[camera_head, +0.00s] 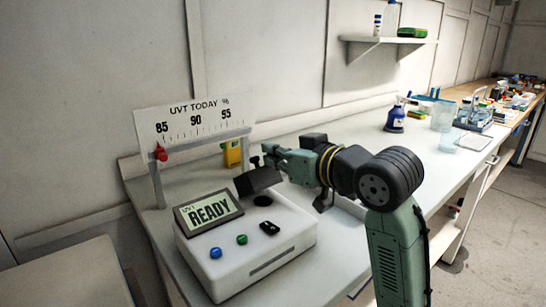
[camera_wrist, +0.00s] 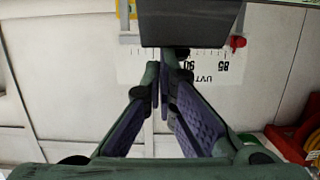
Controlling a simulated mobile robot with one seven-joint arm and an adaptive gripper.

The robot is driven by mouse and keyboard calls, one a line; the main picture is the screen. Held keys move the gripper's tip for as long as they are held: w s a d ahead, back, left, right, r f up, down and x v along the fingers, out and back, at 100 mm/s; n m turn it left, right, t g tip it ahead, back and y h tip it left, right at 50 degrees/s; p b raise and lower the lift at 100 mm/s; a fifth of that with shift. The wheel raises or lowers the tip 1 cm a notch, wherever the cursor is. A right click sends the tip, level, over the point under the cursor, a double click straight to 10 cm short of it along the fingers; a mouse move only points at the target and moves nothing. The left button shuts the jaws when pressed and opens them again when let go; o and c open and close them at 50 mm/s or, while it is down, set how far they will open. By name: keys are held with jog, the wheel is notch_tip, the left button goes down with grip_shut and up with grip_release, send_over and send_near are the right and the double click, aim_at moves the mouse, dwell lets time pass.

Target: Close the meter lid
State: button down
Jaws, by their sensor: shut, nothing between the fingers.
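The meter (camera_head: 290,240) is a white box on the bench, with a display reading READY. Its dark lid (camera_head: 258,181) stands open, tilted up behind a round dark opening (camera_head: 263,200) in the top. My gripper (camera_head: 262,158) is just above and behind the lid, reaching in from the right with its fingers shut and empty. In the wrist view the shut fingertips (camera_wrist: 167,62) lie just below the dark lid (camera_wrist: 188,22), which fills the top middle. I cannot tell whether they touch it.
A scale board (camera_head: 195,119) marked UVT TODAY stands on posts behind the meter, with a red pointer (camera_head: 160,153). A yellow object (camera_head: 232,154) stands behind my gripper. Blue (camera_head: 215,253) and green (camera_head: 242,239) buttons sit on the meter. Bench at the front right is clear.

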jog(key=shift+s+d+f+t+y+b, duration=0.35)
jog(key=shift+f+t+b, duration=0.2)
jog(key=shift+b, duration=0.8)
jog(key=shift+s+d+f+t+y+b, duration=0.25)
jog(key=shift+s+f+t+b, duration=0.3)
jog(key=shift+b, duration=0.85)
jog(key=shift+s+d+f+t+y+b, duration=0.35)
jog(key=shift+f+b, duration=0.25)
jog(key=shift+b, duration=0.75)
jog(key=t+y+b, duration=0.1)
jog(key=b, duration=0.1)
jog(key=s+d+f+t+y+b, duration=0.1)
jog(key=b, duration=0.2)
jog(key=shift+s+f+t, duration=0.1)
jog(key=shift+s+t, duration=0.05)
jog(key=shift+t, duration=0.1)
